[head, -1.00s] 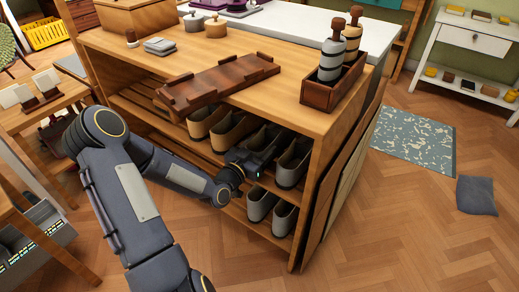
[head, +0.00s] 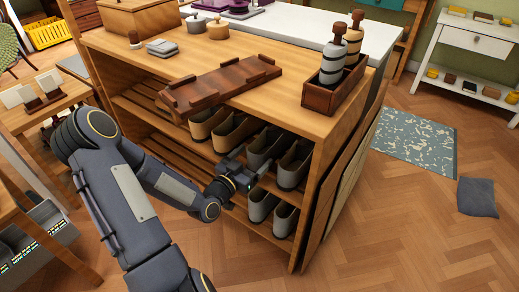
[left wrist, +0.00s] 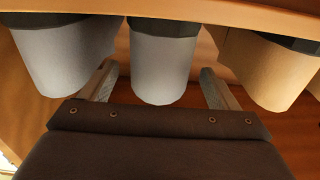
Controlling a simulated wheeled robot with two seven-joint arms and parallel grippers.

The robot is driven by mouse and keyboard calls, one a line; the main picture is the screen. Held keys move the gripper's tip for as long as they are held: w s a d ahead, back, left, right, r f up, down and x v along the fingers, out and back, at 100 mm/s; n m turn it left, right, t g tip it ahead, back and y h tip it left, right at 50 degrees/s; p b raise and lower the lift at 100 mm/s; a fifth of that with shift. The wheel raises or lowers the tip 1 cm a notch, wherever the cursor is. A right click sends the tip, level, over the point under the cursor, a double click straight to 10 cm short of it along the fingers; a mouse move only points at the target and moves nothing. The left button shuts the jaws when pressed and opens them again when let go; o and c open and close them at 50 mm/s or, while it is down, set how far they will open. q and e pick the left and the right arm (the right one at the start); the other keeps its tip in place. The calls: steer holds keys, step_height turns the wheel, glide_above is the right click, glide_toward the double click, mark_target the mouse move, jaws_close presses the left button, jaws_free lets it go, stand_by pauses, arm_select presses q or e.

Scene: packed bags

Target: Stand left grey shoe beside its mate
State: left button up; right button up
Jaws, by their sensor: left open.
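Two grey shoes stand side by side on the upper shelf, heels outward: the left one (head: 262,146) and its mate (head: 293,166). My left gripper (head: 241,172) is open in front of the left shoe's heel. In the left wrist view its fingers (left wrist: 157,72) lie to either side of the middle grey heel (left wrist: 161,72), with gaps showing. The other grey heel (left wrist: 66,58) is on the left there, and a tan heel (left wrist: 265,72) is on the right. The shoes' toes are hidden inside the shelf. My right gripper is out of view.
Tan shoes (head: 207,123) stand left of the grey pair. Another grey pair (head: 262,205) is on the lower shelf. The shelf unit's right side panel (head: 312,205) stands close to the shoes. The upper shelf's left part is empty.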

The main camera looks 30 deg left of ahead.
arm_select(q)
steer(key=s, duration=0.7)
steer(key=s+d+r+n+g+h, duration=0.1)
steer(key=s+d+r+g, duration=0.4)
steer(key=s, duration=0.3)
steer(key=s+d+r+n+g+h, duration=0.1)
steer(key=s+d+r+g, duration=0.4)
steer(key=s+d+g, duration=0.2)
steer(key=shift+s+n+h+p, duration=0.3)
steer(key=shift+s+p, duration=0.05)
steer(key=shift+s, duration=0.85)
steer(key=shift+r, duration=0.2)
step_height(320, 180, up, 33)
steer(key=p, duration=3.3)
